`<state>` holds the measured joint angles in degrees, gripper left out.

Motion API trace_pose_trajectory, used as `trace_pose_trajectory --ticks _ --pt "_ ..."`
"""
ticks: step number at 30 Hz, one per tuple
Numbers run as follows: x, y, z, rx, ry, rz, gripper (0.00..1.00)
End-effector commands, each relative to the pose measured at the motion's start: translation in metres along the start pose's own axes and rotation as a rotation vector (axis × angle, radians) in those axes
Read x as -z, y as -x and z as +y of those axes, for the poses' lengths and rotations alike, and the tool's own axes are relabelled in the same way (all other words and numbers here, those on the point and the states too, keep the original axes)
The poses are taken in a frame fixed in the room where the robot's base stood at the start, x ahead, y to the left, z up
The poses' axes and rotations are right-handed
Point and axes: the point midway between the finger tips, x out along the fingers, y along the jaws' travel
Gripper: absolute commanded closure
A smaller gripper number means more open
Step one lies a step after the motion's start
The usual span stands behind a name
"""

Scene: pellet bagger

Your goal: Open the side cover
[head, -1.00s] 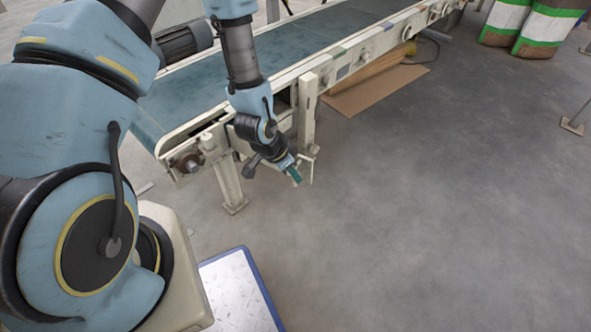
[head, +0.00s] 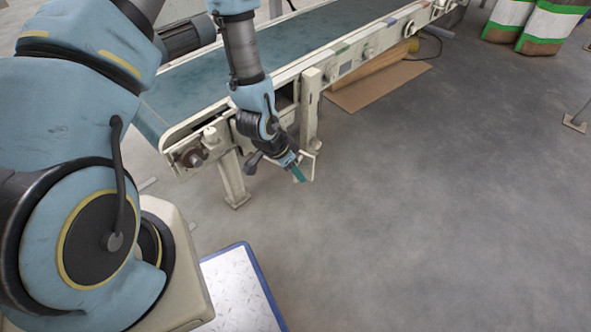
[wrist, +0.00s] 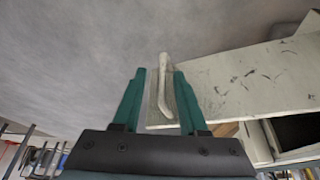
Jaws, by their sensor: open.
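The side cover appears to be the pale, scuffed panel (wrist: 250,82) in the wrist view. It runs from the right edge toward the centre. A slim whitish handle (wrist: 164,80) is at its left end. My gripper (wrist: 159,72) has two teal fingers, spread open. The handle shows between them, nearer the right finger, and neither finger is clearly closed on it. In the head view my gripper (head: 297,172) is low beside the conveyor's near end, next to a cream upright (head: 310,108). The arm hides part of this side.
The conveyor (head: 330,30) with its green belt runs to the upper right. A dark opening (wrist: 300,130) shows below the panel. Cardboard (head: 375,85) lies under the conveyor, and bags (head: 537,25) stand at the back right.

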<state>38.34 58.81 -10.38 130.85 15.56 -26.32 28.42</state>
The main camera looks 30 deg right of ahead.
Motion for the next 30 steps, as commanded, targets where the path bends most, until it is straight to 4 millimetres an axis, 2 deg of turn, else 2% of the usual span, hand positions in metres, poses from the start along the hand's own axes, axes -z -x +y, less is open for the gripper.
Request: trace_pose_trajectory --ticks 5,8,15,21,25,30 --pt "0.000 0.004 -0.001 0.002 0.001 0.000 0.58" --pt "0.001 0.016 -0.002 0.003 0.002 0.001 0.58" --pt "0.001 0.064 -0.001 0.004 0.002 0.001 0.58" --pt "0.001 0.095 -0.001 0.002 0.002 0.002 0.58" --pt "0.001 0.105 0.000 0.000 0.001 0.000 0.58" --pt "0.000 0.108 0.000 0.000 0.000 0.000 0.58"
